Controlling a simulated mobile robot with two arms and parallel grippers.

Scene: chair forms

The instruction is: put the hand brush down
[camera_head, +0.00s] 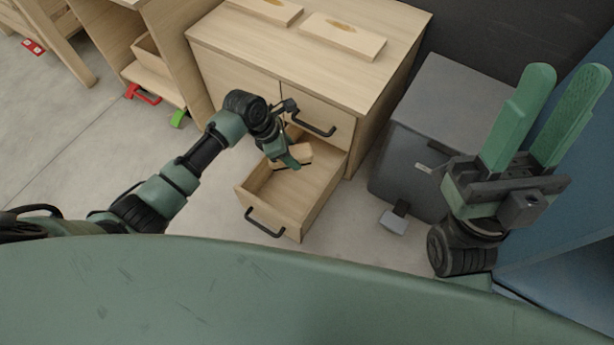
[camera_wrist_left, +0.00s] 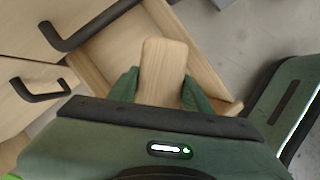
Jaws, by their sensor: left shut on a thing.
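My left gripper (camera_head: 290,158) is over the open drawer (camera_head: 262,187) of the wooden cabinet. It is shut on the hand brush (camera_head: 305,153), whose pale wooden body shows beside the fingers. In the left wrist view the brush (camera_wrist_left: 163,72) sits between the two green fingers (camera_wrist_left: 160,88), with the drawer behind it. I cannot tell whether the brush touches the drawer floor. Its bristles are mostly hidden. My right gripper (camera_head: 545,115) is raised at the right, its two green fingers apart with nothing between them.
The cabinet top (camera_head: 385,60) holds two flat wooden pieces (camera_head: 343,36). A grey pedal bin (camera_head: 425,125) stands right of the drawer. A wooden shelf unit (camera_head: 160,85) with red and green items is at the left. Open floor lies left of the drawer.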

